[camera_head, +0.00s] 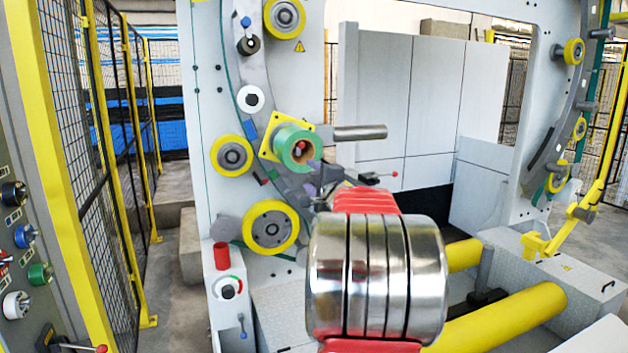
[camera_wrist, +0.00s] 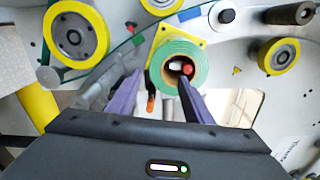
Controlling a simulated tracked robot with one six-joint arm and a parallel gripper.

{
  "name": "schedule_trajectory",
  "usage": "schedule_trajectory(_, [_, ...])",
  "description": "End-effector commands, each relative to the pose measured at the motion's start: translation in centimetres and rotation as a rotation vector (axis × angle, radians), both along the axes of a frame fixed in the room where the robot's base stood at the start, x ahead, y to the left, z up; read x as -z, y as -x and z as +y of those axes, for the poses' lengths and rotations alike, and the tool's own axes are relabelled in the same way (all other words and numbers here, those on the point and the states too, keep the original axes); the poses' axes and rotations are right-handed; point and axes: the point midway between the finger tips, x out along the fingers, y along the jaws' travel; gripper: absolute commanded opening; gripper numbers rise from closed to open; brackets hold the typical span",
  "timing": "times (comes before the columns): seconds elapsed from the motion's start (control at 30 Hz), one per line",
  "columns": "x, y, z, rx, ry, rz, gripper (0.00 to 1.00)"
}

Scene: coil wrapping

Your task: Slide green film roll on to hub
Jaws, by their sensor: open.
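The green film roll (camera_head: 284,146) sits in front of the square yellow plate (camera_head: 267,154) on the machine's curved ring, with its brown core facing out. It also shows in the wrist view (camera_wrist: 180,46). The hub (camera_wrist: 187,70) shows as a red-tipped end inside the core, so the roll is around it; how deep it sits I cannot tell. My gripper (camera_wrist: 160,84) is open, its two purple fingers spread near the roll's lower front edge. In the head view my gripper (camera_head: 318,174) is just below and right of the roll. Any finger contact is unclear.
A grey bar (camera_head: 360,133) sticks out right of the roll. Yellow rollers (camera_head: 270,228) surround the ring. Mesh fencing (camera_head: 88,100) and a control panel (camera_head: 30,220) stand at left.

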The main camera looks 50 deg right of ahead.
Motion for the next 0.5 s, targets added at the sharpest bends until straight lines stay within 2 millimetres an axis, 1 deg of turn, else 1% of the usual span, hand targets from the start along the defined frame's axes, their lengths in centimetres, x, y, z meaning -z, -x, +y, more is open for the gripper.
schedule_trajectory(0.03, [0.0, 0.6, 0.3, 0.001, 0.0, 0.0, 0.46])
schedule_trajectory(0.1, [-0.1, 1.1, 0.7, 0.0, 0.0, -0.001, 0.46])
schedule_trajectory(0.2, [0.0, 1.6, 1.0, 0.0, 0.0, 0.0, 0.46])
schedule_trajectory(0.5, [0.0, 1.8, 1.1, -0.001, 0.0, 0.0, 0.46])
